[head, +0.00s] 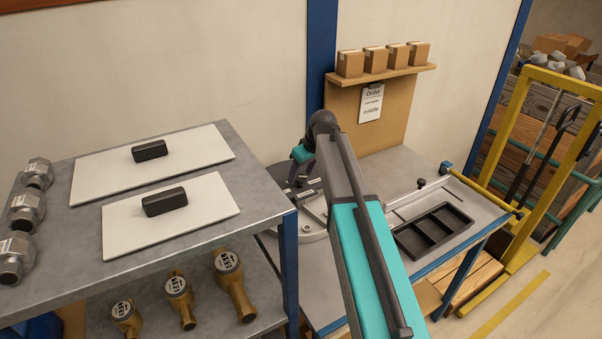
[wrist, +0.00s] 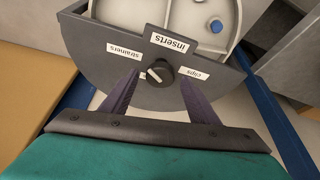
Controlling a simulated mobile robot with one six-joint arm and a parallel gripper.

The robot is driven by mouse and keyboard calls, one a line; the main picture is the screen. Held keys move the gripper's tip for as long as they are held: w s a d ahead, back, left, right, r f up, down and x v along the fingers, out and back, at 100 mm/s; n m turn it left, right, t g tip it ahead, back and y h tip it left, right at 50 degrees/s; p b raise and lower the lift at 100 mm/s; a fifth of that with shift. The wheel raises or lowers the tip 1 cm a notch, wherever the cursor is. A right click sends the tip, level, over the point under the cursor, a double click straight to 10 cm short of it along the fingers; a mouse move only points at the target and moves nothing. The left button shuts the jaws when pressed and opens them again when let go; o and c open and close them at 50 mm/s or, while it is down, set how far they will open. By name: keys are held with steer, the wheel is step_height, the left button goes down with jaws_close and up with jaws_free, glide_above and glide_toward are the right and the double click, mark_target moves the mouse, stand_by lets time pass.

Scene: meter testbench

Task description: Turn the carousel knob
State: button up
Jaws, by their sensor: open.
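The carousel knob (wrist: 159,72) is a dark round knob with a pale pointer bar, on the grey front of the carousel (wrist: 95,70) in the wrist view. A blue piece (wrist: 216,26) lies in a pale compartment behind the labels. In the head view, the carousel (head: 314,228) is mostly hidden behind my arm, and the knob is not visible.
A black divided tray (head: 432,231) lies on the bench right of my arm. A grey shelf (head: 262,190) at left holds white boards with black blocks; brass meters stand below. Small boxes (head: 376,59) sit on a wall shelf above an order sheet (head: 371,103).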

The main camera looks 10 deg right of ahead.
steer(key=shift+w+f, duration=0.1)
steer(key=shift+f, duration=0.4)
steer(key=c, duration=1)
steer(key=shift+a, duration=0.1)
steer(key=shift+m, duration=0.4)
steer(key=m+h+b, duration=0.1)
steer(key=m, duration=0.1)
steer(key=m+h+b, duration=0.1)
steer(key=m, duration=0.1)
steer(key=shift+a+t, duration=0.2)
steer(key=shift+t, duration=0.2)
steer(key=shift+a+m+h+b, duration=0.1)
steer(key=shift+m+h+b, duration=0.4)
steer(key=shift+m, duration=1.05)
steer(key=shift+a+m+h+b, duration=0.1)
steer(key=shift+m+h+b, duration=0.4)
steer(key=shift+m, duration=1.05)
steer(key=shift+g, duration=0.3)
